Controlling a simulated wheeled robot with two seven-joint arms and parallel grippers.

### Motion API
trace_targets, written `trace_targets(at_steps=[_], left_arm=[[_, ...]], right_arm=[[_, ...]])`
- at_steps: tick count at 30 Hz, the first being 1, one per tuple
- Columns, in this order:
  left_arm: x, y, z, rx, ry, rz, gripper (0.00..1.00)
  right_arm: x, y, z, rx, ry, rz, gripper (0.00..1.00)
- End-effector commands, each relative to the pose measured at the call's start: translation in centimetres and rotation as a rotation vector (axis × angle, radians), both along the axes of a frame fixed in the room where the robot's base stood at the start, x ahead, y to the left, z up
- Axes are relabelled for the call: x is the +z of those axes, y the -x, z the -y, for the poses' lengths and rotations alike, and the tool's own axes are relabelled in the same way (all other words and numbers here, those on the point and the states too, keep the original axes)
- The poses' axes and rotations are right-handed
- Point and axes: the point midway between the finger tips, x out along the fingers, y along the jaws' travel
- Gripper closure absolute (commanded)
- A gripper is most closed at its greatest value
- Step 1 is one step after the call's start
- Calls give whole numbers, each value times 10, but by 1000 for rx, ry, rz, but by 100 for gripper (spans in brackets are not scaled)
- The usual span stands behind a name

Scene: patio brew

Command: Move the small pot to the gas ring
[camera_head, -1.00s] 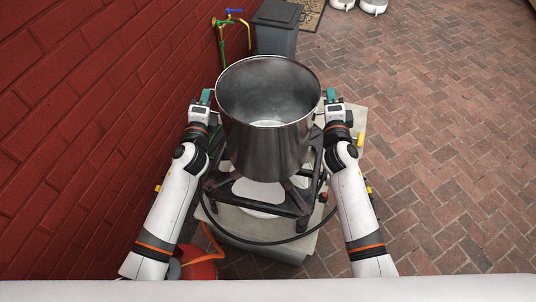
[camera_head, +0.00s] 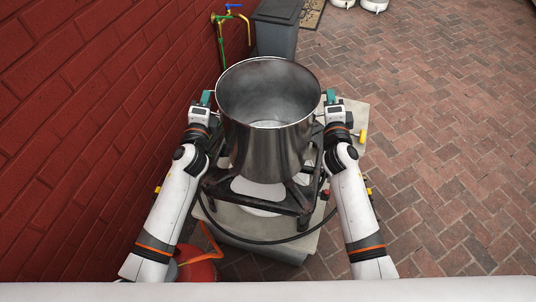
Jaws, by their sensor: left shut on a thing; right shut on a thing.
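The small pot (camera_head: 266,142) is a steel, open-topped pot, empty as far as I can see, held upright over the gas ring. The gas ring (camera_head: 268,205) is a dark metal frame on a pale slab, directly below the pot. The pot hides its back part, and I cannot tell whether the pot's base touches it. My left gripper (camera_head: 207,99) is shut on the pot's left side at the rim. My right gripper (camera_head: 329,98) is shut on its right side at the rim. The handles are mostly hidden by the jaws.
A red brick wall (camera_head: 85,120) stands close on the left. A grey bin (camera_head: 275,30) and a tap (camera_head: 233,12) are behind the pot. A red gas bottle (camera_head: 198,268) is at the lower left. A black hose (camera_head: 262,241) loops in front. Brick paving (camera_head: 440,150) is clear on the right.

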Motion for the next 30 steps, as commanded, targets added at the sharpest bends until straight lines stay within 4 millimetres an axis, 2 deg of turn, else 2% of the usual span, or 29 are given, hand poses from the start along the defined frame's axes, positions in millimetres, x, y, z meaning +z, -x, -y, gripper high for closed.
trace_targets(at_steps=[8, 9, 13, 23, 26, 30], left_arm=[[-12, -1, 3, -6, 6, 9, 100], [-17, 0, 2, -4, 6, 0, 89], [-14, 0, 2, -3, 4, 0, 69], [-15, 3, 0, -1, 1, 0, 69], [-15, 14, 0, -1, 1, -1, 69], [-16, 41, -1, -3, 1, -3, 69]], right_arm=[[-11, -1, -3, 8, -4, 12, 100], [-16, 0, -3, 6, -5, 3, 88], [-14, 0, -2, 5, -3, 2, 68], [-14, 0, -1, 1, -1, 1, 68], [-14, 0, 0, 1, -1, 1, 68], [-14, 0, 0, 1, 0, 0, 68]])
